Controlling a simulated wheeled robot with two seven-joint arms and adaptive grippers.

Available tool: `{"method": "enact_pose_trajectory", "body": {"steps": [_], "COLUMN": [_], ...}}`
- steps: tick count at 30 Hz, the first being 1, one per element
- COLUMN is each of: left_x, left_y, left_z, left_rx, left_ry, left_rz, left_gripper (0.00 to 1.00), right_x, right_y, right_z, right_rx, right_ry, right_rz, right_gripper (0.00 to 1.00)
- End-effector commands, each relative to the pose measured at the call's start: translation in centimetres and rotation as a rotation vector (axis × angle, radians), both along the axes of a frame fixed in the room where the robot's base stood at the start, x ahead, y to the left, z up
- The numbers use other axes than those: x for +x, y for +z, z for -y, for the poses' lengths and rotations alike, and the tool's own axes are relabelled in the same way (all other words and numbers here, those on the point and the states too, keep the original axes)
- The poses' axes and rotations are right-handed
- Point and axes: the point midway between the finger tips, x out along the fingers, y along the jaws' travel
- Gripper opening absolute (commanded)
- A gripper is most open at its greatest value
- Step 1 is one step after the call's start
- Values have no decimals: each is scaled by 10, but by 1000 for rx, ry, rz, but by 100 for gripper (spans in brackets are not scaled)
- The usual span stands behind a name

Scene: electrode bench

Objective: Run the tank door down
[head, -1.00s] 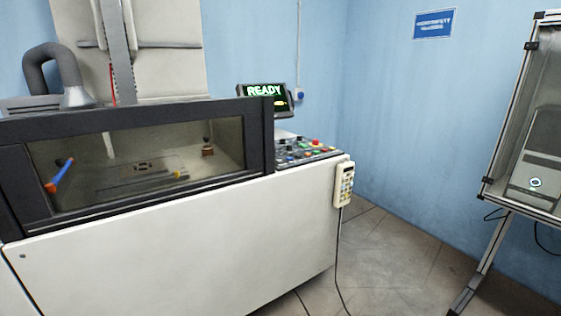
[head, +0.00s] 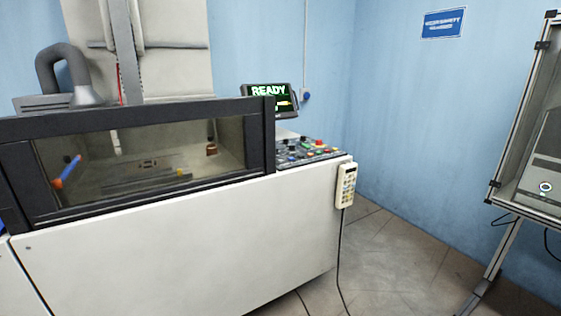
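The tank door (head: 140,110) is a dark-framed window panel along the front of the machine's work tank. Its frame stands up above the white cabinet front, and the tank inside shows through the glass. Inside are a flat work table (head: 150,180) with a small plate on it, and an orange and blue nozzle (head: 66,173) at the left. The control panel (head: 305,150) with coloured buttons is to the right of the door. A handheld pendant (head: 346,185) hangs at the cabinet's right corner. Neither of my grippers is in view.
A screen (head: 270,100) reading READY stands behind the control panel. The white cabinet (head: 180,250) fills the lower left. A metal-framed enclosure (head: 500,190) on legs stands at the right. Tiled floor (head: 390,260) between them is free.

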Motion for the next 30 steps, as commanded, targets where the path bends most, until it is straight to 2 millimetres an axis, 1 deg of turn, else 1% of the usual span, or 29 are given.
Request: {"method": "enact_pose_trajectory", "body": {"steps": [4,5,12,14,30], "left_x": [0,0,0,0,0], "left_y": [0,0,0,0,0], "left_z": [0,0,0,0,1], "left_rx": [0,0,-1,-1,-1], "left_ry": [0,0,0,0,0], "left_rz": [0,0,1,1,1], "left_gripper": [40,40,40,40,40], "right_x": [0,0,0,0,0], "right_y": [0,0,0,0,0], "right_z": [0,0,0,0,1], "right_rx": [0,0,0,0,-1], "right_ry": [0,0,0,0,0], "right_rz": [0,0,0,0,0], "right_gripper": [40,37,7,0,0]}}
